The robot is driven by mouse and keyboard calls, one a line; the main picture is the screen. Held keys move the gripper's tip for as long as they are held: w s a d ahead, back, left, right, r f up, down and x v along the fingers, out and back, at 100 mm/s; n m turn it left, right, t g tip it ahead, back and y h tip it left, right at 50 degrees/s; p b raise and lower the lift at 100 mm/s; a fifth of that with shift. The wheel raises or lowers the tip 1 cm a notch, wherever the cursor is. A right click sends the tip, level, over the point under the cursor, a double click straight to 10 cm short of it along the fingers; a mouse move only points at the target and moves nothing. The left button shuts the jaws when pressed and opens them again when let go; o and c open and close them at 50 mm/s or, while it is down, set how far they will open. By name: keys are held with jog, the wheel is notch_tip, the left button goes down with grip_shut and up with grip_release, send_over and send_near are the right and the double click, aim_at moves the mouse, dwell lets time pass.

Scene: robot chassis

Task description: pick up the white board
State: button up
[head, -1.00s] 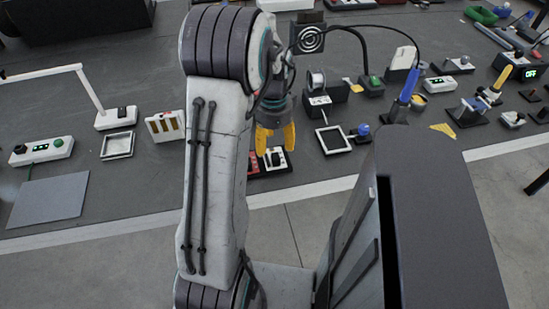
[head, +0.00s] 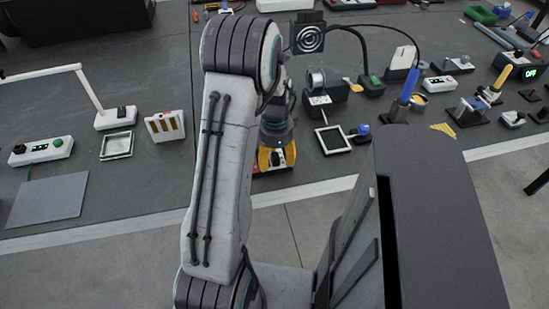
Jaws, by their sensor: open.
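My gripper (head: 277,157) points down with its yellow fingers spread, low over the small dark tray (head: 272,172) near the front edge of the table. The white board (head: 276,160), with a black part on it, shows only as a small patch between the fingers. The fingers and my arm hide most of it and of the red piece beside it. I cannot tell whether the fingers touch the board.
An empty white square frame (head: 333,140) lies just right of my gripper. A fan (head: 309,39) and a solder spool stand (head: 318,92) stand behind it. At left are a white holder with yellow strips (head: 165,126) and a grey mat (head: 48,199).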

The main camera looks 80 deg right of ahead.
jog(key=shift+c, duration=0.2)
grip_shut()
dwell(0.3)
jog(key=shift+r, duration=0.15)
